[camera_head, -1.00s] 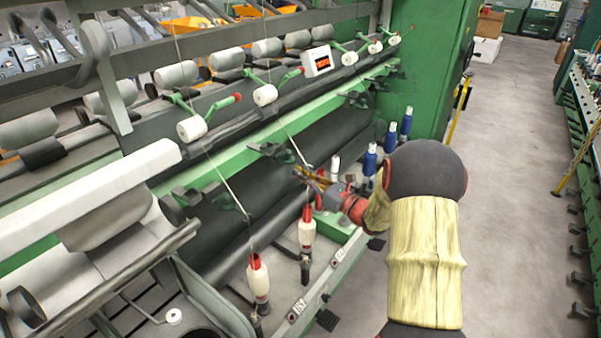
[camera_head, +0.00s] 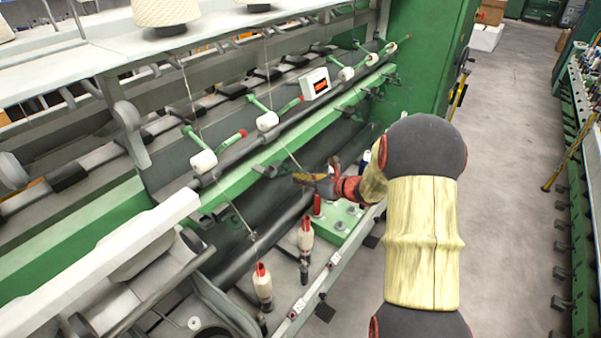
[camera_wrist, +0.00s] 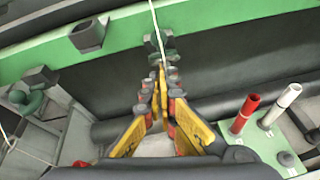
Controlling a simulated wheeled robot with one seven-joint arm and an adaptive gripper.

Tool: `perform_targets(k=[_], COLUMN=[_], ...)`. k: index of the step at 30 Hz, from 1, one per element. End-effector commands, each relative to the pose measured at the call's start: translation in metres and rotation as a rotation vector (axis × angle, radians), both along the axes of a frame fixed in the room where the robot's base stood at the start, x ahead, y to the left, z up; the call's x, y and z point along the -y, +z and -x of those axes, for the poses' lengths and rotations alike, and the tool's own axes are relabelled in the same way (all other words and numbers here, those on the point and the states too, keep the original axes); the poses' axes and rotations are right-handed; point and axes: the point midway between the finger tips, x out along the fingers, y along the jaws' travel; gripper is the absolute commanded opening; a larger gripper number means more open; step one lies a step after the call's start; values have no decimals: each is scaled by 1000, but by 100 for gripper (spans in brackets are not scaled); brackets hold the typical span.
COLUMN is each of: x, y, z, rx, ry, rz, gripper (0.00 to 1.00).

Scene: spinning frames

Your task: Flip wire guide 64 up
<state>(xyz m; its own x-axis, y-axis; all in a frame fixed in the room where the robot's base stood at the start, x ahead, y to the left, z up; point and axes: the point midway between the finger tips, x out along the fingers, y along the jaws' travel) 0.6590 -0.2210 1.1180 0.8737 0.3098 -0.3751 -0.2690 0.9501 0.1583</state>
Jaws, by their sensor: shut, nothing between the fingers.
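Dark wire guides sit along the green rail (camera_head: 228,187) of the spinning frame. One guide (camera_wrist: 160,45) is straight ahead of my fingertips in the wrist view, with a pale thread (camera_wrist: 155,20) running down to it. Another guide (camera_wrist: 88,35) is to its left on the rail. I cannot read which guide is number 64. My gripper (camera_wrist: 160,88) has yellow fingers with their tips together, just below the middle guide; contact cannot be told. In the head view, my gripper (camera_head: 299,178) is in front of the rail, with nothing visible held.
A green block (camera_head: 339,227) with posts stands below my gripper; its red post (camera_wrist: 244,114) and white post (camera_wrist: 280,103) are at right in the wrist view. White bobbins with red tops (camera_head: 262,286) stand in front. The aisle (camera_head: 510,170) at right is clear.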

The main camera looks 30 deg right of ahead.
Motion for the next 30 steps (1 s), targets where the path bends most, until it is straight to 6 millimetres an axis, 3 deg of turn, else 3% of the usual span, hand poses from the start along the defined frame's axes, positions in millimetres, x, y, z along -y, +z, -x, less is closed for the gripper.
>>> perform_targets(k=[1, 12, 22, 30], x=[-2, -5, -9, -10], y=[13, 33, 43, 47], z=[-2, -11, -20, -25], rx=[-26, -233, -392, -394], ry=[3, 4, 3, 1], rz=[13, 99, 165, 163], gripper=[0, 0, 0, 0])
